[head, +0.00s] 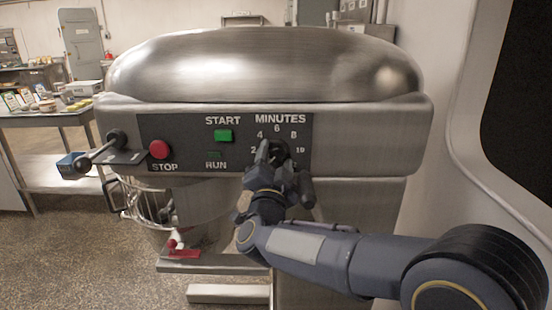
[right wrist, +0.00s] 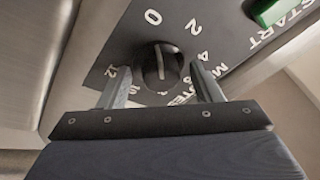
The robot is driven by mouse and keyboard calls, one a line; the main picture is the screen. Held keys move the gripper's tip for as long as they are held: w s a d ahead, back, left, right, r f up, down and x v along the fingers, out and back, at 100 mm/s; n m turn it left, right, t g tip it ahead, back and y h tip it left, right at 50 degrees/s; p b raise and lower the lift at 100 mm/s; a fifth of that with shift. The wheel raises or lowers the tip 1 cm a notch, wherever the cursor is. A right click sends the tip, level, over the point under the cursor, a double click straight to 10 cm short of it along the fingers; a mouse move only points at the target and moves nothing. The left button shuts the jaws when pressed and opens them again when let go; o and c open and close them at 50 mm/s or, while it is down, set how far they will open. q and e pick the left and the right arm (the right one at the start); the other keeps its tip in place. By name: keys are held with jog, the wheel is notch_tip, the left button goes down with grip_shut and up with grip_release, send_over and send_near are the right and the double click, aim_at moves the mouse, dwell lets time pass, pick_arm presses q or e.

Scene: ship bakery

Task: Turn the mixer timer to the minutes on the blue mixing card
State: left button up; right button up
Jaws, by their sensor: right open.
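The timer knob (right wrist: 160,66) is a dark round dial with a pale pointer line, and that line points about at the 0 mark. Numbers ring it on the mixer's dark panel (head: 182,131), under the word MINUTES. In the head view my right gripper (head: 270,154) is in front of the dial and mostly hides it. In the right wrist view the fingers of this gripper (right wrist: 160,88) are open, one on each side of the knob, with gaps showing. I cannot make out the blue mixing card. My left gripper is not in view.
A green START button (head: 223,136) and a red STOP button (head: 159,150) sit left of the dial. A black-knobbed lever (head: 98,151) sticks out at the panel's left. Small cards (head: 27,97) stand on the left table (head: 50,119). A wall is close on the right.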

jog(key=shift+c, duration=0.3)
jog(key=shift+r, duration=0.1)
jog(key=c, duration=0.7)
jog(key=shift+c, duration=0.2)
